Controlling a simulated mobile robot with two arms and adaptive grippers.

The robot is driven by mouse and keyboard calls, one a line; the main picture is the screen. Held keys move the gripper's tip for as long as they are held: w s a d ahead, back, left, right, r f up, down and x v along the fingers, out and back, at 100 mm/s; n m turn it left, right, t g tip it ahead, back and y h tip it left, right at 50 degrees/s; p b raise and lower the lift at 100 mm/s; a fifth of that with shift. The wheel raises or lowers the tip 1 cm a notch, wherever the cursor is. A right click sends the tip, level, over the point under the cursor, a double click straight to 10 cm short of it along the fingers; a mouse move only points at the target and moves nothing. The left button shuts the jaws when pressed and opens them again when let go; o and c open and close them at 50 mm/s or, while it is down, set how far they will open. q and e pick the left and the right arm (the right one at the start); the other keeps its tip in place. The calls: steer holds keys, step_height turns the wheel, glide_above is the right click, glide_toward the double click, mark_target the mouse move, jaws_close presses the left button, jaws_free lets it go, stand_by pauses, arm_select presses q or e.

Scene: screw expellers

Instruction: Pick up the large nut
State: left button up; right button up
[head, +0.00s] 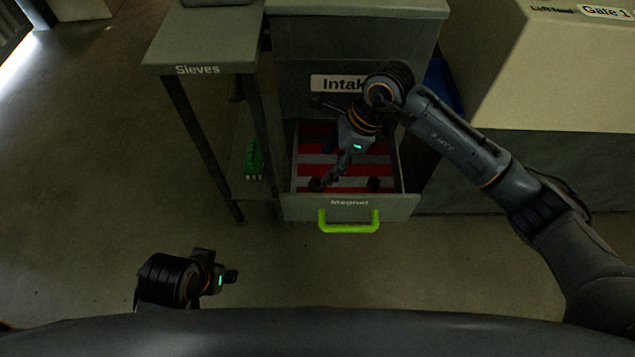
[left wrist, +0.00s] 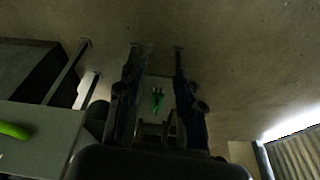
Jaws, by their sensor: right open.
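The open drawer labelled "Magnet" (head: 350,205) has red and white stripes inside and a green handle. A small dark lump (head: 374,184), possibly the large nut, lies in its right front part; its shape is too dark to be sure. My right gripper (head: 325,167) is open and reaches down into the drawer, left of that lump. A dark shape at its lower finger could be a fingertip or another part; I cannot tell. My left gripper (head: 232,276) is low at the left, away from the drawer; its fingers stand apart in the left wrist view (left wrist: 157,55).
The "Intake" cabinet (head: 300,55) rises behind the drawer. The "Sieves" table (head: 205,45) stands at its left, with a green item (head: 253,158) on the lower shelf. A pale machine (head: 560,70) is at the right. The floor at left is clear.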

mark_target(318, 183)
steer(key=shift+x, duration=1.45)
steer(key=x, duration=0.3)
steer(key=b+x, duration=0.1)
steer(key=shift+s+d+f, duration=0.2)
steer(key=shift+f, duration=0.2)
arm_select(q)
steer(key=shift+v, duration=0.85)
steer(key=shift+s+a, duration=0.1)
arm_select(e)
steer(key=shift+c, duration=0.5)
steer(key=c, duration=1.1)
